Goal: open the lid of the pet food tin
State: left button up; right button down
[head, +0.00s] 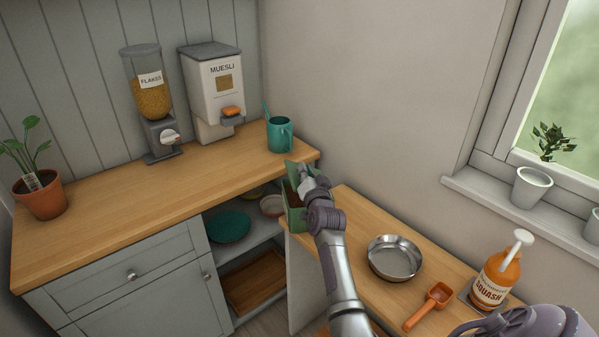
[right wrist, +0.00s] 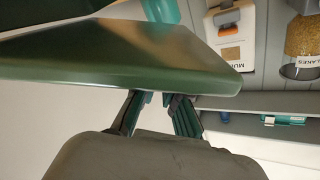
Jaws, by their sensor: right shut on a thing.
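The pet food tin (head: 294,217) is a green box on the lower wooden worktop, near its left end beside the higher counter. Its green lid (head: 290,171) is raised at a tilt above the body. The opening between lid and body shows a little, dark brown inside. My right gripper (head: 306,181) is at the tin and partly hides it. In the right wrist view the lid (right wrist: 120,55) is a large dark green panel, and my right gripper (right wrist: 160,98) is shut on its edge. My left gripper is not in view.
On the lower worktop are a metal bowl (head: 394,258), an orange scoop (head: 430,306) and a squash bottle (head: 496,275).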

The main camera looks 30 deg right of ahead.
jog(key=d+r+m, duration=0.1)
jog(key=s+d+r+m+p, duration=0.1)
jog(key=shift+d+m, duration=0.15)
jog(key=shift+m, duration=0.25)
jog(key=m, duration=0.1)
jog(key=d+m, duration=0.1)
jog(key=s+d+p, duration=0.1)
jog(key=shift+d+r+m, duration=0.15)
jog(key=shift+r+m, duration=0.15)
jog(key=shift+m, duration=0.1)
jog(key=d+m, duration=0.2)
jog(key=shift+s+d+m, duration=0.15)
jog(key=shift+s+m, duration=0.15)
jog(key=shift+s, duration=0.1)
jog(key=shift+s+d+f+m, duration=0.1)
jog(key=shift+s+d+m, duration=0.2)
jog(key=shift+d+m, duration=0.45)
jog(key=shift+s+d+f+m, duration=0.1)
jog(key=shift+s+d+m, duration=0.2)
jog(key=shift+d+m, duration=0.45)
jog(key=shift+a, duration=0.1)
jog(key=c, duration=1.2)
grip_release()
jog(key=shift+c, duration=0.2)
jog(key=shift+s+a, duration=0.1)
